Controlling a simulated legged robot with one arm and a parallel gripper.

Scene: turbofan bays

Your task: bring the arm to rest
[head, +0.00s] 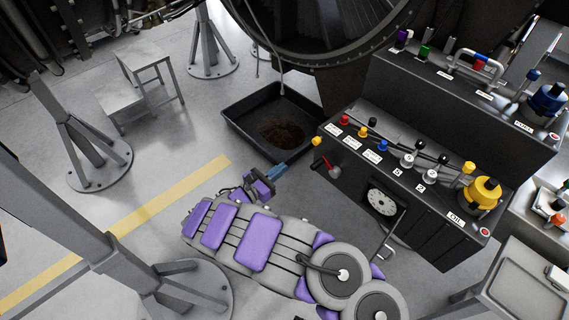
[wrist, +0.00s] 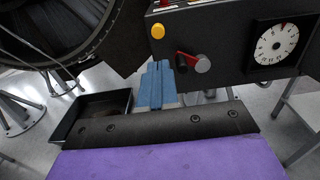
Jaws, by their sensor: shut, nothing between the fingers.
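My arm, grey with purple pads, reaches up and left from the bottom of the head view. My gripper (head: 281,167) is at its far end, over the floor between the black drip tray (head: 240,126) and the dark control console (head: 420,205). In the wrist view my gripper (wrist: 157,68) shows as blue fingers side by side. The fingers are shut and empty. Their tips appear just below the console's front with its red lever (wrist: 188,60); I cannot tell the exact distance.
The console carries coloured knobs, levers, a yellow-capped part (head: 484,193) and a dial (head: 381,202). A large round engine casing (head: 310,68) stands behind the tray. Grey stands (head: 88,150) and a small step stool (head: 150,75) are at left.

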